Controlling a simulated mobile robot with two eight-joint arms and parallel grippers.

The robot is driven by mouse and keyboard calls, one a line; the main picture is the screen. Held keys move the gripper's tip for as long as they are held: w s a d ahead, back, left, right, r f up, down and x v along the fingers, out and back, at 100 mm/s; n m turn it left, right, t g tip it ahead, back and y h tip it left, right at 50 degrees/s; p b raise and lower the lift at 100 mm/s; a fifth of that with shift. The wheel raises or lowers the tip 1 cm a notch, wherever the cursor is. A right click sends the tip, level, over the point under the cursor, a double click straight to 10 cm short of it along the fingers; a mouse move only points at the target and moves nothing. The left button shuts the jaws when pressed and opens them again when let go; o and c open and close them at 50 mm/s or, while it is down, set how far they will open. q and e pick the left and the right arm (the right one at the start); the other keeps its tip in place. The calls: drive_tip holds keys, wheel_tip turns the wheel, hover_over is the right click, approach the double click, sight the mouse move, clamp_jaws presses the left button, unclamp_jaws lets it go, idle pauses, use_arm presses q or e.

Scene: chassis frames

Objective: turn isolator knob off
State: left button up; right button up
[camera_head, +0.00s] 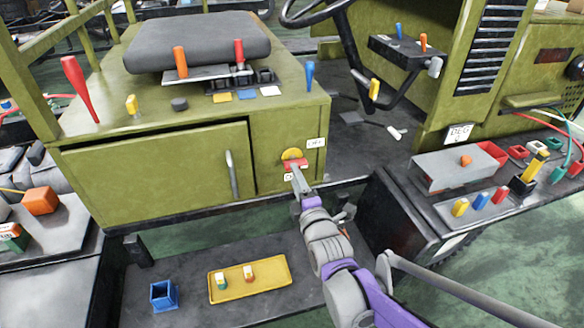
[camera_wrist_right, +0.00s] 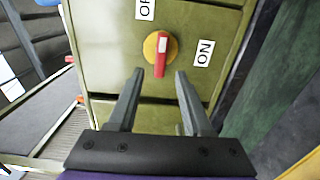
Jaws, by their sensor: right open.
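The isolator knob (camera_head: 291,154) is a red handle on a yellow disc, on the green cabinet front right of its door. In the right wrist view the knob (camera_wrist_right: 161,55) has a white mark on its upper half, and its handle runs up and down. The OFF label (camera_head: 316,143) is to its upper right in the head view; the ON label (camera_wrist_right: 204,52) is right of it in the wrist view. My right gripper (camera_wrist_right: 160,74) is open, its fingertips either side of the handle's lower end with gaps; contact is not visible. My left gripper is out of view.
A cabinet door (camera_head: 160,172) with a grey handle is left of the knob. Several coloured levers stand on the cabinet top. Below lie a yellow tray (camera_head: 250,295) and a blue holder (camera_head: 164,295). A grey side bench (camera_head: 480,205) carries coloured parts at right.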

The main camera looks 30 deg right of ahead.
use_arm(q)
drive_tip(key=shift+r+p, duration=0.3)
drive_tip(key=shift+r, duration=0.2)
use_arm(e)
drive_tip(key=v, duration=0.5)
drive_tip(key=shift+s, duration=0.2)
drive_tip(key=s+a+f+m+g+y, duration=0.2)
drive_tip(key=s+a+f+m+g, duration=0.4)
drive_tip(key=s+f, duration=0.25)
drive_tip(key=s+a+f+m+g+y, duration=0.2)
drive_tip(key=s+a+f+m+g, duration=0.35)
drive_tip(key=s+f+m, duration=0.35)
use_arm(q)
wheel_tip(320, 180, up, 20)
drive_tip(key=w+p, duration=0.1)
drive_tip(key=p, duration=1.6)
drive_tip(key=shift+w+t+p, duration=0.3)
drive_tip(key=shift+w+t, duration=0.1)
use_arm(e)
wheel_tip(320, 180, up, 21)
drive_tip(key=s, duration=0.1)
drive_tip(key=shift+s+d+f+g, duration=0.15)
drive_tip(key=shift+d+f+g, duration=0.1)
drive_tip(key=shift+g, duration=0.1)
